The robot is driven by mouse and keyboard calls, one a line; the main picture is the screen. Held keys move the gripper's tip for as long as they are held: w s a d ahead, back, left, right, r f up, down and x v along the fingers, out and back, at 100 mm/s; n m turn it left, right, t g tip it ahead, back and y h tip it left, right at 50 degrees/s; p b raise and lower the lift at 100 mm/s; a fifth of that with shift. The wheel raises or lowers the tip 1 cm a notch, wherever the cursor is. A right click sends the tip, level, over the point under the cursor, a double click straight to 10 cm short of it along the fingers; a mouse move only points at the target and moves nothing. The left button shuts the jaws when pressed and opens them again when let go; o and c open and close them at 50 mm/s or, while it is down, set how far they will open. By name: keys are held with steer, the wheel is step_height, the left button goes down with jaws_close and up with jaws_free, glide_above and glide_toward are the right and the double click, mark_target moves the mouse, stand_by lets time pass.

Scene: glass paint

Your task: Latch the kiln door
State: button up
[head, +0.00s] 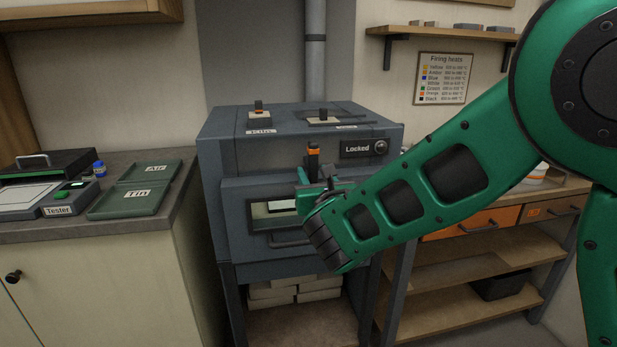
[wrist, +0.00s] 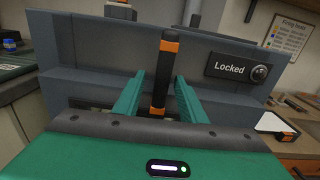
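The grey kiln (head: 228,190) stands in the middle of the head view, and its windowed door (head: 237,222) looks shut. A black latch handle with orange bands (head: 313,155) stands upright at the door's upper part. In the wrist view the latch handle (wrist: 166,62) rises between the two green fingers of my gripper (wrist: 160,82). The fingers are open, with a visible gap on each side of the handle. In the head view my gripper (head: 322,190) is in front of the door and hides part of it.
A "Locked" plate with a round fitting (head: 365,148) is right of the latch. A counter with a tester (head: 70,197) and green trays (head: 135,188) is at left. Shelves with orange drawers (head: 470,225) stand at right.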

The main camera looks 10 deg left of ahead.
steer(key=shift+d, duration=0.1)
steer(key=v, duration=1)
steer(key=shift+s, duration=0.25)
steer(key=shift+d, duration=0.15)
